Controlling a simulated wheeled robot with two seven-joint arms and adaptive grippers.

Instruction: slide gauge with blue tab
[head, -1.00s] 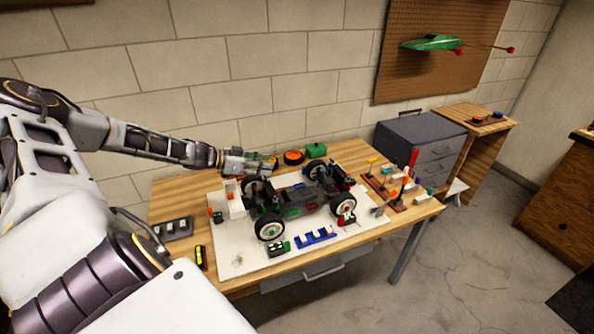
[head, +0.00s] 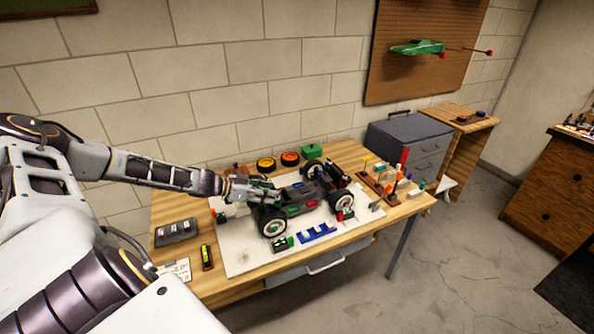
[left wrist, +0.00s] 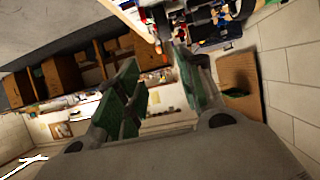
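The RC car chassis (head: 303,200) stands on a white mat (head: 240,262) on the workbench, with black tyres and open mechanics. My left gripper (head: 272,190) is at the chassis's left end, above or against it; I cannot tell if they touch. In the left wrist view its green-padded fingers (left wrist: 160,85) are apart, with nothing clear between them. Chassis parts (left wrist: 195,25) show at the top of that view. I cannot clearly pick out a gauge with a blue tab. A blue holder with white pieces (head: 318,234) lies at the mat's front. My right gripper is not in view.
Orange-rimmed wheels (head: 290,158) and a green block (head: 313,151) are behind the chassis. A wooden tool rack (head: 380,188) stands right. A dark tray (head: 177,231) and a yellow-black item (head: 207,257) lie left. A grey drawer cabinet (head: 408,140) stands beyond the bench.

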